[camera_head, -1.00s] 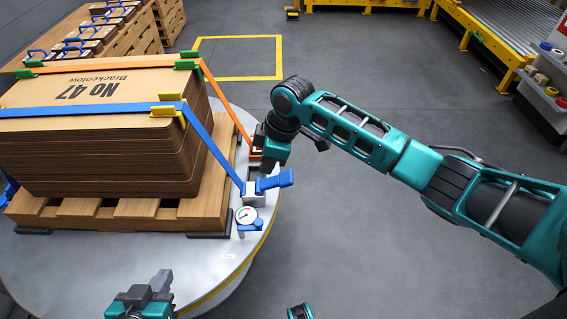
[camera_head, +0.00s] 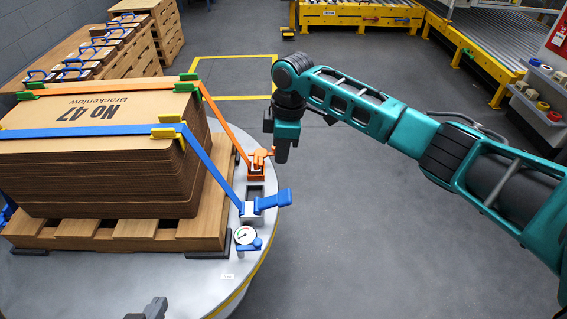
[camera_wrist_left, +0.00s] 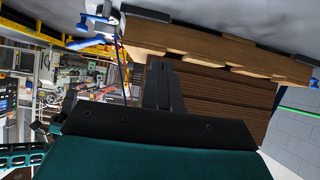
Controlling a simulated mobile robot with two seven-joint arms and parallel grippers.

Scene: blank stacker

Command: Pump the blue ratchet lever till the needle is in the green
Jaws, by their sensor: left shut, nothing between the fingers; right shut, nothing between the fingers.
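The blue ratchet lever (camera_head: 272,201) juts right from its buckle on the rim of the round grey table (camera_head: 190,272). The blue strap (camera_head: 222,168) runs from it over the stack. Below it stands a small white gauge (camera_head: 245,236); its needle reading is too small to tell. My right gripper (camera_head: 281,158) is shut and empty, pointing down above and beyond the blue lever, apart from it, beside the orange ratchet (camera_head: 260,162). My left gripper (camera_head: 155,308) is shut and empty at the bottom edge, mostly cut off; its fingers also show in the left wrist view (camera_wrist_left: 162,85).
A stack of brown cardboard blanks (camera_head: 95,160) sits on a wooden pallet (camera_head: 120,232) at the left, with an orange strap (camera_head: 225,123) too. A small blue knob (camera_head: 257,244) sits beside the gauge. The floor right of the table (camera_head: 370,230) is clear.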

